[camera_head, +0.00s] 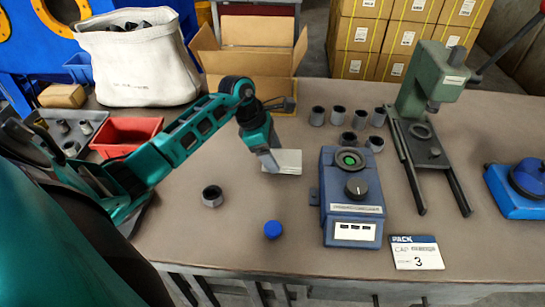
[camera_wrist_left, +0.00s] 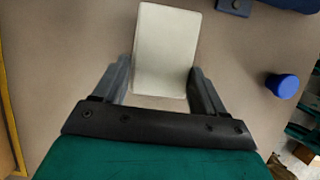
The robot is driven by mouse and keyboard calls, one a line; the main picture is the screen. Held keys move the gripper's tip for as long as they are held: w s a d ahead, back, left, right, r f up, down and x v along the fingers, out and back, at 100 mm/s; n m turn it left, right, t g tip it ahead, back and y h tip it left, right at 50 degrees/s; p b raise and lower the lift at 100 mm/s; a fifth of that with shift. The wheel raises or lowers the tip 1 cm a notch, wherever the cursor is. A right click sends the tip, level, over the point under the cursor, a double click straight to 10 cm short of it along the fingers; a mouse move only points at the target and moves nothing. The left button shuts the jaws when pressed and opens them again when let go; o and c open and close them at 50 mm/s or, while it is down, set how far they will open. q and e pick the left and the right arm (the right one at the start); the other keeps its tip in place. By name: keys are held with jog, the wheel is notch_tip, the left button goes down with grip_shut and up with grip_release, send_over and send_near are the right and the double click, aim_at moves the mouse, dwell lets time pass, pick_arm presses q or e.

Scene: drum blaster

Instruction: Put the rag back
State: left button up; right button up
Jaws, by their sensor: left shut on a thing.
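The rag (camera_head: 289,161) is a pale, flat rectangle near the middle of the table in the head view. My left gripper (camera_head: 270,163) points down at its left end and is shut on it. In the left wrist view the rag (camera_wrist_left: 167,45) lies between the two grey fingers of my left gripper (camera_wrist_left: 161,78) and sticks out beyond them. I cannot tell whether the rag touches the table. My right gripper is not in view.
A blue tester box (camera_head: 353,223) stands right of the rag, with several dark cylinders (camera_head: 338,115) behind. A ring (camera_head: 212,196) and blue cap (camera_head: 273,229) lie in front. A red tray (camera_head: 125,135), white sack (camera_head: 140,70) and open carton (camera_head: 250,62) stand left and behind.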

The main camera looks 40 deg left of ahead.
pick_arm(q)
jog(key=shift+f, duration=0.9)
jog(key=shift+f, duration=0.1)
jog(key=o, duration=0.9)
jog(key=shift+o, duration=0.2)
jog(key=shift+r, duration=0.25)
jog(key=v, duration=1.1)
jog(key=shift+r, duration=0.35)
jog(key=shift+s, duration=0.15)
